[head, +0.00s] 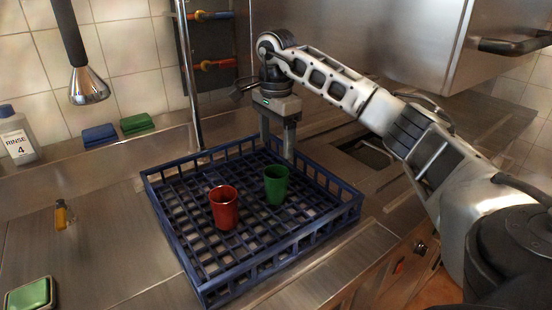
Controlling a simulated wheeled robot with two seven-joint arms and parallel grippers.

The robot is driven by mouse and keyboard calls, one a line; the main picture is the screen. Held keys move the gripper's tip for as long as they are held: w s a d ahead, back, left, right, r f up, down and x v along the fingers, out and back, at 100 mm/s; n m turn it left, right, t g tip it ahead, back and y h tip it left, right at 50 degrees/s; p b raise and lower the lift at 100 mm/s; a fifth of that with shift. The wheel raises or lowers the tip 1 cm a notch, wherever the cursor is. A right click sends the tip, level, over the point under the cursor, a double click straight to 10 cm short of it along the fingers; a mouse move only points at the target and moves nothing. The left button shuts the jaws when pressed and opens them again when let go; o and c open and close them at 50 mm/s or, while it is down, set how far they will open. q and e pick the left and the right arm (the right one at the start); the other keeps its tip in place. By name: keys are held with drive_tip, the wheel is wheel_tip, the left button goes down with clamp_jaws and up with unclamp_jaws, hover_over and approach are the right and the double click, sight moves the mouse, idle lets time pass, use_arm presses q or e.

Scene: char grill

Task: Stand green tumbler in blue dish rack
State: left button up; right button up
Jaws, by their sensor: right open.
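The green tumbler (276,185) stands upright inside the blue dish rack (335,216), towards its right-hand back part. A red tumbler (223,207) stands upright in the same rack, to the left and nearer the front. My right gripper (277,154) is open and empty above the back of the rack. Its fingers point down, just above and behind the green tumbler, apart from it as far as I can tell. My left gripper is not in view.
A spray head (88,86) hangs at the upper left. A rinse bottle (17,136), a blue sponge (99,134) and a green sponge (136,123) stand on the back ledge. A vertical pipe (188,80) rises behind the rack. The counter left of the rack is mostly clear.

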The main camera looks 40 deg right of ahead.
drive_tip(key=shift+r, duration=1.7)
